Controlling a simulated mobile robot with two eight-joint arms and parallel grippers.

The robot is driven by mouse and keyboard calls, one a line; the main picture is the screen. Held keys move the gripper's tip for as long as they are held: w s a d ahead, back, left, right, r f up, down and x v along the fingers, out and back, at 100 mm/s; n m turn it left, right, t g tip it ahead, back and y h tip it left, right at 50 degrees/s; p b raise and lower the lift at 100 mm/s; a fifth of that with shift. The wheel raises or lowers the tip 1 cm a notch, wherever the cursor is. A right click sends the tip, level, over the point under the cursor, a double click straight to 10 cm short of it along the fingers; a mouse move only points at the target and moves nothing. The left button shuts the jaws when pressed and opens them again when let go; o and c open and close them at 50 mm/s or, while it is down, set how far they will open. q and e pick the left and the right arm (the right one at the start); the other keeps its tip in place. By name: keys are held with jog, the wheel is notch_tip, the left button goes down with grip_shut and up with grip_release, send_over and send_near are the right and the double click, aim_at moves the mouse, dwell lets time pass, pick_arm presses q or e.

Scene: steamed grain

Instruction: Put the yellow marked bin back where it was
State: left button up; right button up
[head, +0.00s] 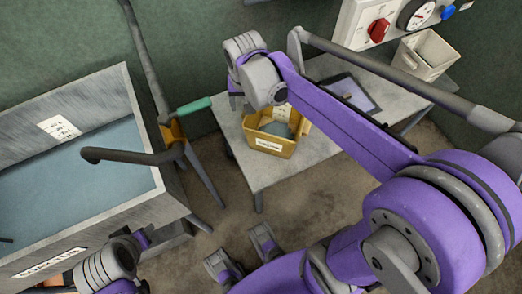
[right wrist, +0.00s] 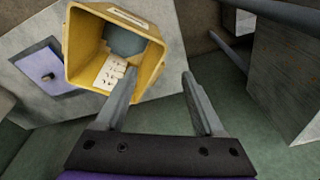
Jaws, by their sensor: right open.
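The yellow bin (head: 275,148) with a white label on its front stands on a grey table (head: 262,178) in the head view. It shows in the right wrist view (right wrist: 76,48), with a blue-grey mass and a white printed card inside. My right gripper (right wrist: 160,73) is open at the bin's rim. One finger overlaps the bin's edge and the other is outside; I cannot tell whether they touch it. In the head view the right wrist hangs over the bin's back left. My left wrist (head: 108,264) is at the bottom left; its finger opening cannot be made out.
A tablet (head: 350,92) lies on the table, right of the bin. A large metal vat (head: 75,215) stands at the left, with a dark rod and a green-handled bar (head: 195,106) between it and the table. A pale bin (head: 425,55) and control panel are at the wall.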

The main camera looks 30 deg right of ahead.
jog(key=s+a+f+n+t, duration=0.1)
jog(key=s+a+f+n, duration=0.1)
jog(key=s, duration=0.5)
jog(key=s+a+f+n+t, duration=0.2)
jog(key=s+n, duration=0.2)
jog(key=s, duration=0.4)
jog(key=shift+a+f+y, duration=0.15)
jog(key=shift+a+y, duration=0.1)
jog(key=shift+y, duration=0.05)
